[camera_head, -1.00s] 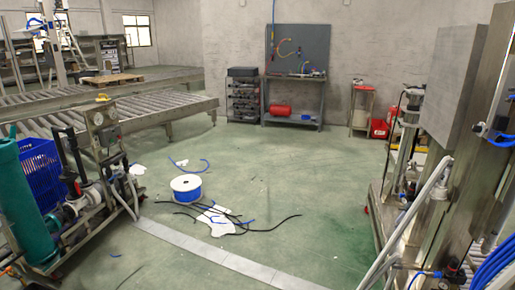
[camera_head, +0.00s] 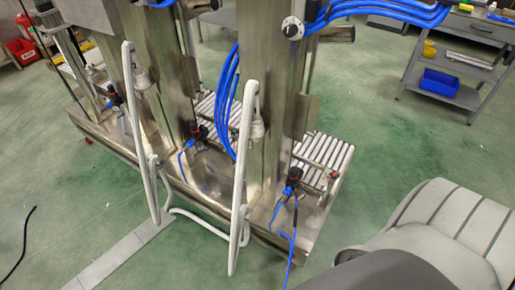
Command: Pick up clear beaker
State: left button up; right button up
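I see no clear beaker in the head view. Neither of my grippers shows in the frame. A steel machine (camera_head: 255,120) with upright columns and blue hoses fills the middle of the view.
White tubular rails (camera_head: 240,190) stand out in front of the machine. A short roller conveyor (camera_head: 325,152) is behind it. A grey cart (camera_head: 450,70) with a blue bin (camera_head: 439,82) is at the upper right. Green floor (camera_head: 375,135) lies open between.

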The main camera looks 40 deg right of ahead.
aim_at(224, 189)
jog(key=i+j+z, duration=0.25)
jog(key=z, duration=0.25)
jog(key=i+j+z, duration=0.25)
jog(key=z, duration=0.2)
jog(key=i+j+z, duration=0.15)
jog(key=j+z, duration=0.85)
jog(key=i+l, duration=0.05)
